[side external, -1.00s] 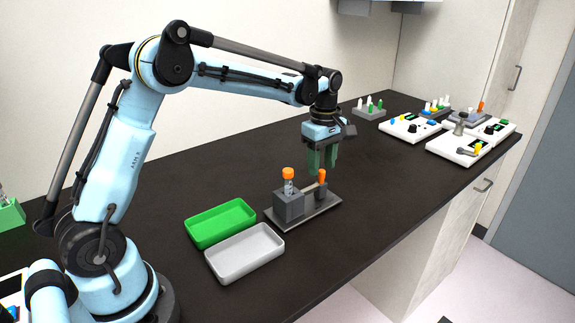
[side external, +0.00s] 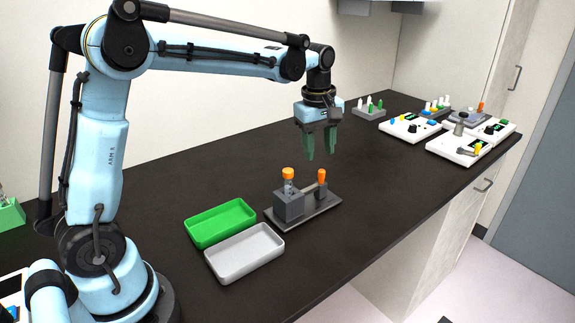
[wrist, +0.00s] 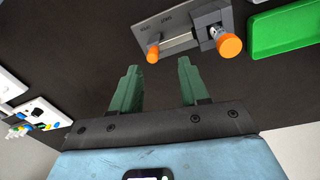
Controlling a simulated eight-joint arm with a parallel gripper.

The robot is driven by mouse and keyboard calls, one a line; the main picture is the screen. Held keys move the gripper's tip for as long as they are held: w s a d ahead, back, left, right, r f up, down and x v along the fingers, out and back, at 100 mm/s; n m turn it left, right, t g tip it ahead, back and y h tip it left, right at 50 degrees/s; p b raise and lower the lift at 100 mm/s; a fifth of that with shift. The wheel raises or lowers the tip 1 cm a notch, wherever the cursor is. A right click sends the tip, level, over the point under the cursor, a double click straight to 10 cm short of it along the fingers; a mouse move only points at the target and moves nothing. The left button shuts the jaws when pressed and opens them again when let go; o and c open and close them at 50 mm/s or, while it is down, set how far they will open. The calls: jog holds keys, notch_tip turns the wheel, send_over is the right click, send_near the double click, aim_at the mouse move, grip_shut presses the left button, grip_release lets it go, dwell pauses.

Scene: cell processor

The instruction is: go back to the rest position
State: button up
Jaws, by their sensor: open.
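My gripper (side external: 319,147) has green fingers that are spread apart with nothing between them. It hangs in the air above the dark bench, behind and above a grey stand. In the wrist view the two fingers (wrist: 158,88) show clear bench between them. The grey stand (side external: 325,205) holds a clear tube with an orange cap (side external: 288,174) in its block. A second orange-topped item (side external: 321,175) stands at the right part of the stand. In the wrist view both orange tops lie beyond the fingertips, apart from them.
A green tray (side external: 221,222) and a light grey tray (side external: 245,252) lie left of the stand. White devices (side external: 460,146) with coloured knobs stand at the far right. A small rack (side external: 369,110) with white and green items is at the back. The bench's middle is clear.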

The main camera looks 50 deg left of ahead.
jog(key=s+d+m+t, duration=0.2)
jog(key=s+m+t, duration=0.1)
jog(key=s+m, duration=0.4)
jog(key=s+d+m+t, duration=0.3)
jog(key=s+m, duration=0.5)
jog(key=s, duration=0.2)
jog(key=shift+f, duration=0.45)
